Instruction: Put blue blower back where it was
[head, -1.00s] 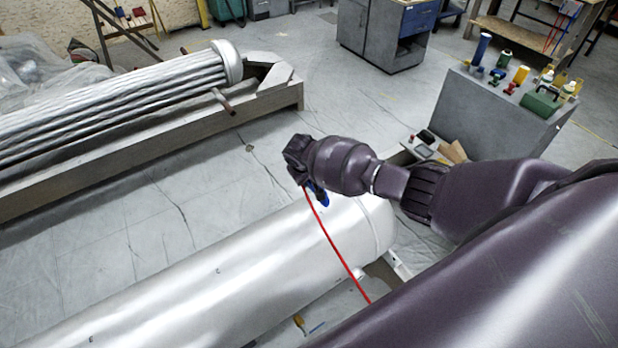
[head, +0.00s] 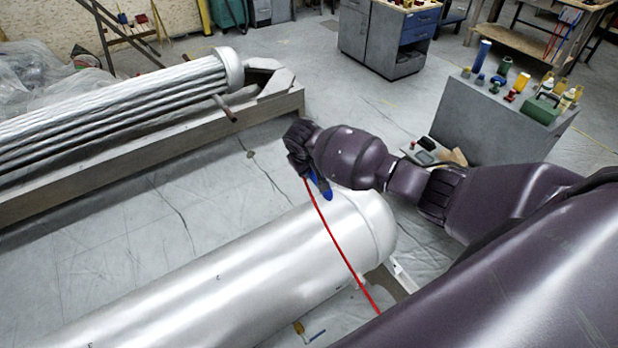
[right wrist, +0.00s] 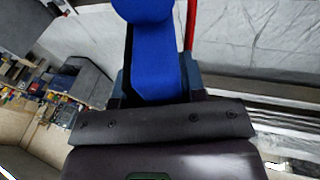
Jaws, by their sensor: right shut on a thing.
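The blue blower (head: 320,186) shows in the head view as a small blue piece under my right gripper (head: 308,176), partly hidden by it. A thin red hose (head: 338,238) runs from it down across the silver cylinder (head: 240,260). In the right wrist view the blower (right wrist: 155,60) fills the upper middle, between the fingers of my right gripper (right wrist: 155,85), which is shut on it. The red hose (right wrist: 190,25) is beside it there. The gripper is over the far end of the cylinder. My left gripper is not in view.
A grey cabinet (head: 480,122) with bottles and a green box (head: 541,108) on top stands at the right. A tube bundle (head: 110,100) lies in a long trough (head: 130,155) at the left. Clear floor lies between the trough and the cylinder.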

